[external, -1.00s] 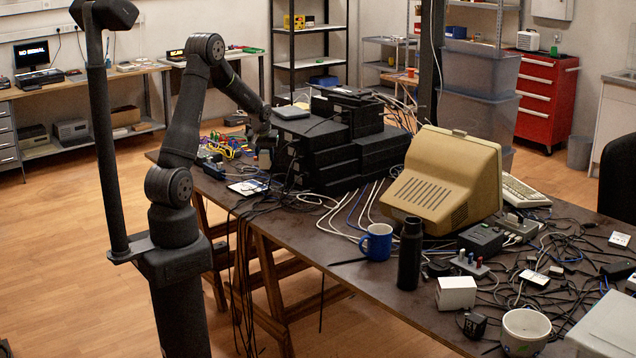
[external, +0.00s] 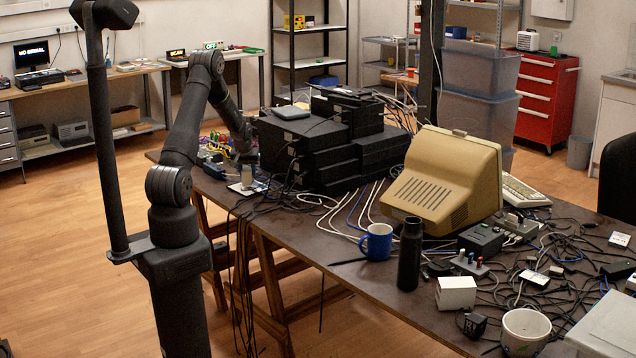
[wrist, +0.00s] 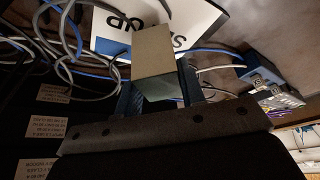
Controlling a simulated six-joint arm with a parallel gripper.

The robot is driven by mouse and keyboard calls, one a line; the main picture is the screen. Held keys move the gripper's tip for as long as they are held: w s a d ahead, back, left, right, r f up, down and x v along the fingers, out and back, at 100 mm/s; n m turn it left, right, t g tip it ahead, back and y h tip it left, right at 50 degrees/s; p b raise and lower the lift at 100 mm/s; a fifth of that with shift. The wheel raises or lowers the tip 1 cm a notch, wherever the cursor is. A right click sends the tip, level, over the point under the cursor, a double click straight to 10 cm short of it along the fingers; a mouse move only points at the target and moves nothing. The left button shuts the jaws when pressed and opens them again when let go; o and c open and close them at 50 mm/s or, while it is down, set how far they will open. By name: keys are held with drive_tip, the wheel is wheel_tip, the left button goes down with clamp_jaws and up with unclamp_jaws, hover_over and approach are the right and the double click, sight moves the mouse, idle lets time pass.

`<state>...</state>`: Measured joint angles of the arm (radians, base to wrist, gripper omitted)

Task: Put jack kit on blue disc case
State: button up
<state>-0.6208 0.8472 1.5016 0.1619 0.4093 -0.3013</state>
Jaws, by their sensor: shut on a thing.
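My gripper (wrist: 160,92) is shut on a plain grey-beige box, which I take to be the jack kit (wrist: 153,55). One finger shows on each side of it. In the external view my gripper (external: 246,160) is low at the table's left end, with the box (external: 247,174) under it. A flat white case with a blue edge and dark print, which looks like the blue disc case (wrist: 187,22), lies beyond the box in the wrist view and is partly covered by it. In the external view the case (external: 238,188) lies just below the box; I cannot tell whether they touch.
A stack of black equipment boxes (external: 310,150) stands close on the right of my gripper. Cables (wrist: 72,40) lie around the case and hang over the table's front edge. A small blue-grey device (wrist: 262,80) is at the right of the wrist view. A blue mug (external: 378,241) is farther right.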

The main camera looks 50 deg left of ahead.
drive_tip(key=shift+f, duration=0.55)
drive_tip(key=shift+f, duration=0.15)
drive_tip(key=o, duration=1)
drive_tip(key=shift+o, duration=0.2)
drive_tip(key=shift+d+r, duration=0.1)
drive_tip(key=shift+r, duration=0.4)
drive_tip(key=v, duration=1.1)
drive_tip(key=shift+s, duration=0.15)
